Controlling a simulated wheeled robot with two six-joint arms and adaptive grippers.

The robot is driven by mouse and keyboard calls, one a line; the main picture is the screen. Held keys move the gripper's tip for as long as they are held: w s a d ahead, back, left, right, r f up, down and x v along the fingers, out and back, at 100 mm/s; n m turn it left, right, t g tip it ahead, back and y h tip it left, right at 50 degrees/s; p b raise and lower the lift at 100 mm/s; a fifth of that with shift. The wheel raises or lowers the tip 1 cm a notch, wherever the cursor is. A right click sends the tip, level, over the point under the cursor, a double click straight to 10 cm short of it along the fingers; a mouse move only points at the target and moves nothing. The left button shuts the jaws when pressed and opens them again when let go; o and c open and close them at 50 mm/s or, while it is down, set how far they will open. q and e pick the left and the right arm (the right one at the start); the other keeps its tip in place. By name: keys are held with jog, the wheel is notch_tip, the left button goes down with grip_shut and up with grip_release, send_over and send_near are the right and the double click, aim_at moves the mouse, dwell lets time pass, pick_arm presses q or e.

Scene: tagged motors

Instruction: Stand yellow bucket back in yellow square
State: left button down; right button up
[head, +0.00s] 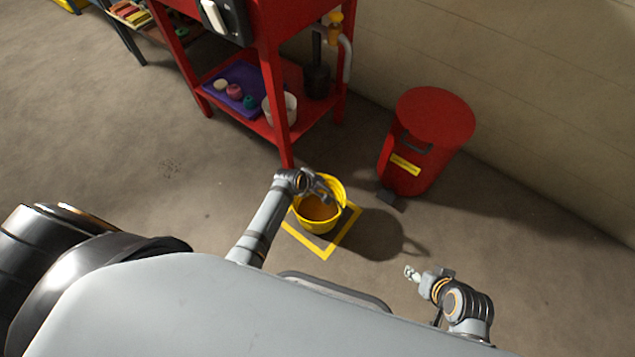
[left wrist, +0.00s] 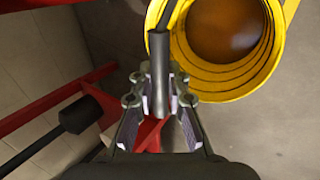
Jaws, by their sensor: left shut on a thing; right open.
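The yellow bucket (head: 341,190), with orange-brown contents, is upright over the back part of the yellow square (head: 339,243) marked on the floor. I cannot tell whether its base touches the floor. My left gripper (head: 318,188) is at the bucket's rim. In the left wrist view, the gripper (left wrist: 159,100) is shut on the dark grip of the bucket's handle (left wrist: 159,58), beside the yellow bucket wall (left wrist: 225,84). The square's far side is hidden behind the bucket and my arm. My right gripper (head: 411,273) is open and empty, low on the right, apart from the bucket.
A red bench (head: 283,120) stands just behind, its leg close to my left gripper. Its lower shelf holds a purple tray (head: 222,84) and a white pot (head: 290,106). A red pedal bin (head: 428,120) stands back right. Floor left of the square is clear.

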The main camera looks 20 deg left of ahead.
pick_arm(q)
jog(key=shift+w+f, duration=0.1)
jog(key=shift+f, duration=0.2)
dwell(0.5)
jog(key=c, duration=1.2)
grip_release()
jog(key=shift+s+f, duration=0.2)
jog(key=shift+s, duration=0.05)
jog(key=v, duration=1.2)
jog(key=shift+w+r, duration=0.15)
jog(key=shift+r, duration=0.05)
